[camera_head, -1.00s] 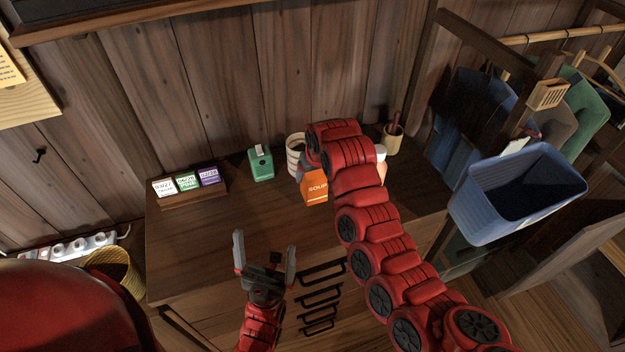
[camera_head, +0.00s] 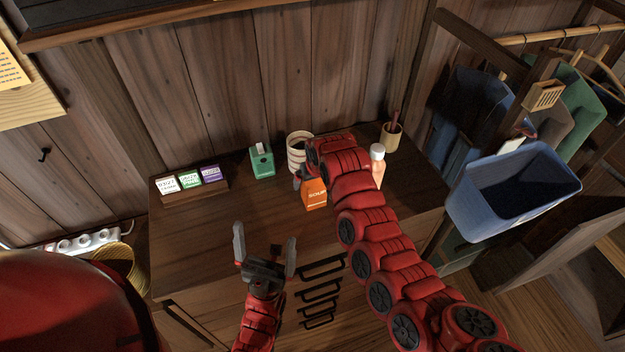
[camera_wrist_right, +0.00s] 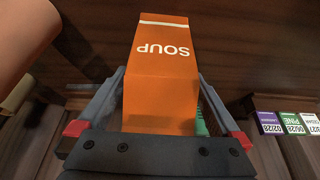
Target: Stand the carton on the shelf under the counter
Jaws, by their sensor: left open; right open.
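The orange carton marked SOUP (camera_head: 315,193) stands on the counter (camera_head: 220,240), partly hidden behind my right arm in the head view. In the right wrist view the carton (camera_wrist_right: 162,75) lies between the two fingers of my right gripper (camera_wrist_right: 160,105), which is open around it. Whether a finger touches the carton I cannot tell. In the head view the right gripper (camera_head: 300,181) is mostly hidden by its own arm. My left gripper (camera_head: 265,248) is open and empty, over the counter's front edge. The shelf under the counter is not clearly seen.
Small labelled boxes (camera_head: 190,178) sit at the left. A blue bin (camera_head: 515,200) is at the right.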

